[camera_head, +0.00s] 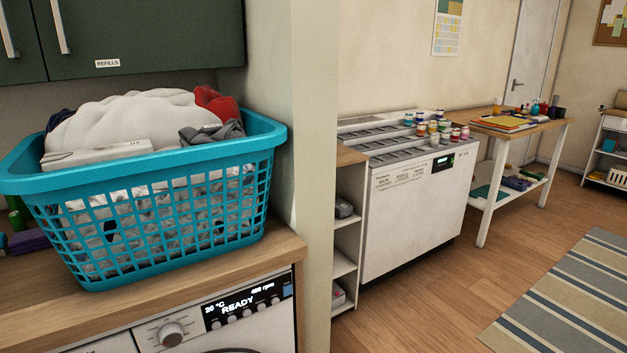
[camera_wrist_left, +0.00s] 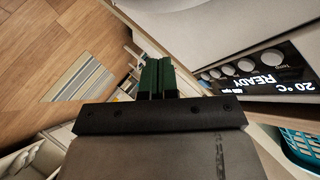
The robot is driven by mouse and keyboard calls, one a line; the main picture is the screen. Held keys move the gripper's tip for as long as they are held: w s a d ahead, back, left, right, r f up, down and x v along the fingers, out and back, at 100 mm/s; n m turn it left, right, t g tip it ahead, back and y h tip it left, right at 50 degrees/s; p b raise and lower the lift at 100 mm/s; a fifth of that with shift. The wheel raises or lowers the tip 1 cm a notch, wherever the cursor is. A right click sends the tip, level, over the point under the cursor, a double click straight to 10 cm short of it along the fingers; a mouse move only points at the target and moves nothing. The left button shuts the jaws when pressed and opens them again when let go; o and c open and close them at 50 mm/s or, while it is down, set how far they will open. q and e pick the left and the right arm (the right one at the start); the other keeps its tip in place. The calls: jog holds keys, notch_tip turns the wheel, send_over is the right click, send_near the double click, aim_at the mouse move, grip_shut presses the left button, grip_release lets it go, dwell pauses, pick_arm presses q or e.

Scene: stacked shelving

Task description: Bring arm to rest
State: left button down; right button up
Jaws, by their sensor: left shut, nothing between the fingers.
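My left gripper (camera_wrist_left: 157,76) shows in the left wrist view, with its two dark green fingers together and nothing between them. It is in front of the washing machine (camera_wrist_left: 258,72), whose display reads READY and which appears upside down there. The gripper looks apart from the machine, with floor visible beyond the fingers. Neither of my arms shows in the head view. In that view the washing machine's control panel (camera_head: 240,308) is at the bottom, under a wooden counter. My right gripper is in neither view.
A teal laundry basket (camera_head: 160,215) full of cloth stands on the wooden counter (camera_head: 285,250), below dark green cabinets (camera_head: 140,40). A wall end (camera_head: 318,120) stands right of it. Beyond are a white cabinet with jars (camera_head: 410,215), a table (camera_head: 500,124) and a striped rug (camera_head: 570,300) on open floor.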

pick_arm(q)
jog(key=s+a+f+n+g+y+p, duration=0.1)
jog(key=s+a+f+n+g+p, duration=0.15)
jog(key=s+f, duration=0.7)
jog(key=s+a+f+n+g+p, duration=0.2)
jog(key=s+f+g, duration=0.2)
jog(key=s+f, duration=0.5)
jog(key=s+f+n+g+p, duration=0.1)
jog(key=s+f, duration=0.3)
jog(key=s, duration=1)
jog(key=s+a+f+n+g+p, duration=0.1)
jog(key=s+f+n+g, duration=0.3)
jog(key=s, duration=1)
jog(key=shift+s+a+f+y+p, duration=0.2)
jog(key=shift+f+y+p, duration=0.25)
jog(key=shift+p, duration=0.3)
jog(key=shift+w, duration=0.1)
